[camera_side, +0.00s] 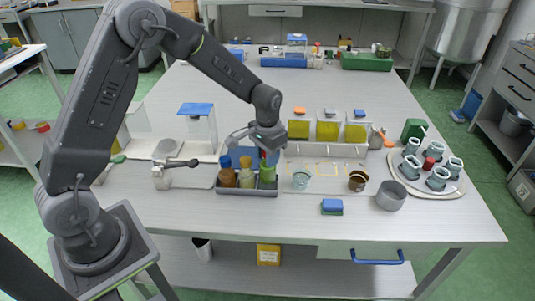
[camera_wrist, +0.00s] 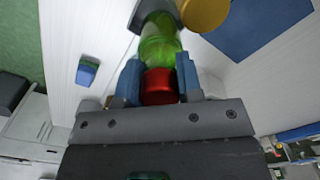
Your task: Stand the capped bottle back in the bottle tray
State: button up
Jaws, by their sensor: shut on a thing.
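My gripper (camera_side: 265,152) is shut on the red cap of a green bottle (camera_side: 267,173). In the wrist view the blue fingers (camera_wrist: 159,86) stand on both sides of the red cap (camera_wrist: 159,88), with the green bottle (camera_wrist: 160,45) beyond it. The bottle is about upright at the right end of the grey bottle tray (camera_side: 248,191), its lower part at the tray's rim. I cannot tell whether its base touches the tray floor.
A glass beaker (camera_side: 301,180) and an amber dish (camera_side: 357,181) stand right of the tray. Boxes with yellow contents (camera_side: 327,131) stand behind. The table's front strip is mostly clear.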

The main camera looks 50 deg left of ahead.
jog(key=shift+f, duration=0.5)
dwell(0.6)
jog(key=shift+f, duration=0.6)
jog(key=shift+f, duration=0.15)
jog(key=shift+f, duration=0.3)
jog(key=o, duration=1.4)
jog(key=shift+c, duration=0.2)
jog(key=shift+r, duration=4)
